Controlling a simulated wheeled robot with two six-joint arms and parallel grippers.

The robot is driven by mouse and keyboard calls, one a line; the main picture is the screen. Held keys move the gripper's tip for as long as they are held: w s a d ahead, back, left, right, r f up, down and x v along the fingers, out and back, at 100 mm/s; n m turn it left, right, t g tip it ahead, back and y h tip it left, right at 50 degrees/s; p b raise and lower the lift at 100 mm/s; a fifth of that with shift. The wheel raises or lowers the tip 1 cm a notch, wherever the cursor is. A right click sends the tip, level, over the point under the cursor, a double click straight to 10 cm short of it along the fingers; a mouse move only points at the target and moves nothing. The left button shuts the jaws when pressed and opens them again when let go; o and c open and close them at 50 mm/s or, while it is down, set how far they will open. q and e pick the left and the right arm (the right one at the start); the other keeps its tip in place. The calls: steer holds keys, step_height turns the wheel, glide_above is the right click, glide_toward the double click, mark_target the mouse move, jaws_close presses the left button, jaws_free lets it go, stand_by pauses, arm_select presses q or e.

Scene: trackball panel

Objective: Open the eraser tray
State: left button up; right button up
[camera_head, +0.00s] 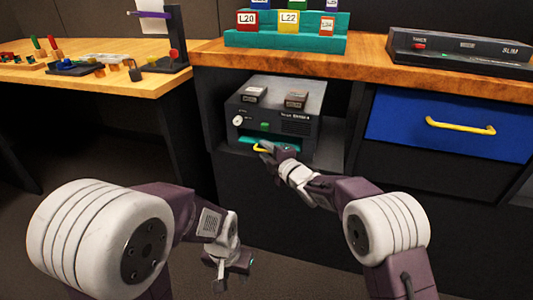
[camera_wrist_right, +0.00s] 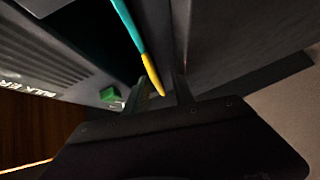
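The eraser (camera_head: 270,119) is a dark box in the open shelf bay under the wooden counter. Its teal tray (camera_head: 287,144) shows low on its front with a yellow handle (camera_head: 260,148). How far the tray is out is hard to tell. My right gripper (camera_head: 268,150) is at the handle. In the right wrist view, the yellow handle (camera_wrist_right: 153,80) reaches down between the two separated fingers of the right gripper (camera_wrist_right: 163,93), with no clear grip on it. My left gripper (camera_head: 234,274) hangs low, away from the eraser; its finger gap is too small to judge.
A green button (camera_wrist_right: 109,95) is on the eraser front. Two small boxes (camera_head: 296,99) lie on top of the eraser. A blue drawer (camera_head: 447,125) with a yellow handle is to the right. A side table (camera_head: 100,83) with small parts stands at the left.

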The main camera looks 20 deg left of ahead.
jaws_close()
